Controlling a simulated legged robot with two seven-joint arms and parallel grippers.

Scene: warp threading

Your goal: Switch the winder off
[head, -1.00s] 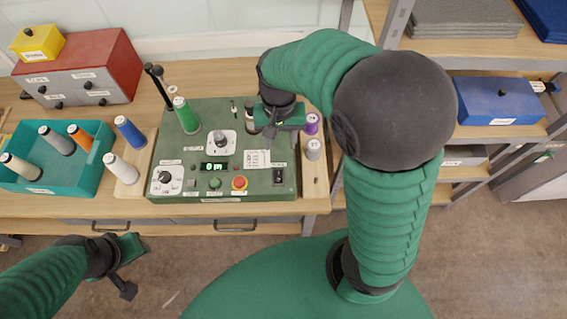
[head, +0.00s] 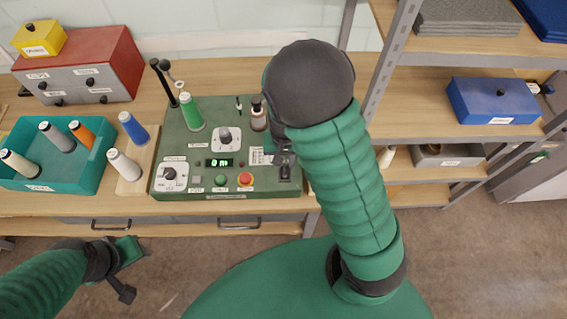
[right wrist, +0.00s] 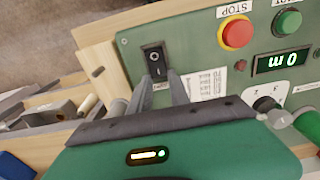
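The green winder (head: 200,148) stands on the bench with its display (head: 219,162) lit at "0 m". Its black rocker power switch (head: 285,172) is at the front right corner, partly covered by my right gripper (head: 283,157). In the right wrist view the rocker switch (right wrist: 154,60) shows clearly, with white marks on it. The fingers of my right gripper (right wrist: 158,92) are apart and empty, pointing at the switch. I cannot tell whether they touch it. My left gripper (head: 128,270) hangs low in front of the bench, away from the winder; its fingers are unclear.
A red stop button (head: 246,179) and green start button (head: 220,180) sit left of the switch. Thread cones stand on the winder and beside it, and several lie in a teal bin (head: 90,180). A shelf with a blue box (head: 494,102) is at right.

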